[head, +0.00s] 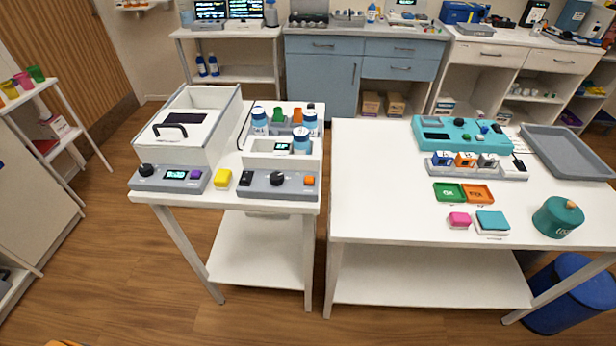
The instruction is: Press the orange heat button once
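A small orange button (310,181) sits at the right end of the grey control panel (289,190) on the front of a white device on the left table. It looks like the heat button, but no label on it is readable. A black knob (277,179) and a black switch (246,178) are on the same panel, to its left. Nothing covers the button.
Blue-capped bottles (259,121) stand behind. A gap separates this table from the right table (380,190), whose left part is clear.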

